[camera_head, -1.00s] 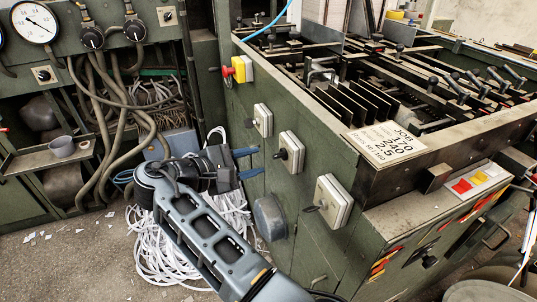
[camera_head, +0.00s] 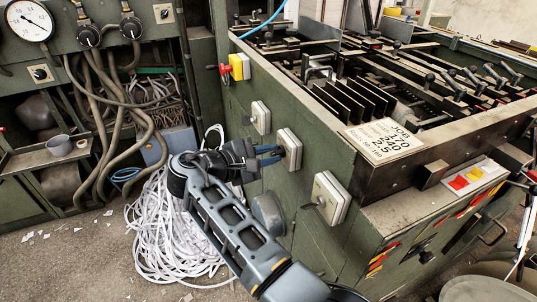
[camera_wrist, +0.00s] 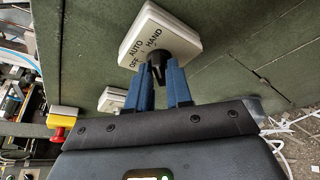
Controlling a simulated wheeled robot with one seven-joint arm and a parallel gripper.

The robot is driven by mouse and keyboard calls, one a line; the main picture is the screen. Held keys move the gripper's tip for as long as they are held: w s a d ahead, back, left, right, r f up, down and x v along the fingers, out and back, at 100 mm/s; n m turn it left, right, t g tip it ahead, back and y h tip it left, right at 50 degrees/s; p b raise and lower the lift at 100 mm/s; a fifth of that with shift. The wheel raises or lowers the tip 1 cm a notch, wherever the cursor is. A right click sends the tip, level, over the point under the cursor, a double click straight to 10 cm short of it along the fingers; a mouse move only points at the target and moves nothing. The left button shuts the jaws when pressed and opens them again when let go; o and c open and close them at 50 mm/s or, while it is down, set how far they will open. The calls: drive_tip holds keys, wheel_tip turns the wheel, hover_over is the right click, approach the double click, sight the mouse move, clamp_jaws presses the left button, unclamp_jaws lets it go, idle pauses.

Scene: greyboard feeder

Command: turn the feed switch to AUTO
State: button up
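The feed switch is a pale square plate (camera_wrist: 160,38) marked AUTO, OFF and HAND, with a black knob (camera_wrist: 157,66) in its middle. In the head view it is the middle switch box (camera_head: 291,148) on the green machine side. My gripper (camera_wrist: 160,76) has its two blue fingers apart, one on each side of the knob. Whether the fingers touch the knob cannot be told. In the head view my gripper (camera_head: 279,155) reaches the plate from the left, and its fingers hide the knob there. The knob's exact pointing is unclear.
Similar switch boxes sit on either side, one farther back (camera_head: 261,117) and one nearer (camera_head: 331,198). A red button on a yellow box (camera_head: 238,67) is at the far corner. A round grey cover (camera_head: 268,214) sticks out below. White strips (camera_head: 165,235) lie on the floor.

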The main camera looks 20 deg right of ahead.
clamp_jaws()
drive_tip(key=shift+r+p, duration=0.2)
drive_tip(key=shift+p, duration=0.4)
drive_tip(key=shift+w+d+n+g+y+p, duration=0.1)
drive_tip(key=shift+w+n+g+y+p, duration=0.1)
drive_tip(key=shift+n+g+p, duration=1.1)
drive_tip(key=shift+w+n+g+y+p, duration=0.15)
drive_tip(key=shift+n+g+p, duration=0.45)
drive_tip(key=shift+n+p, duration=1.35)
drive_tip(key=shift+o, duration=2.1)
unclamp_jaws()
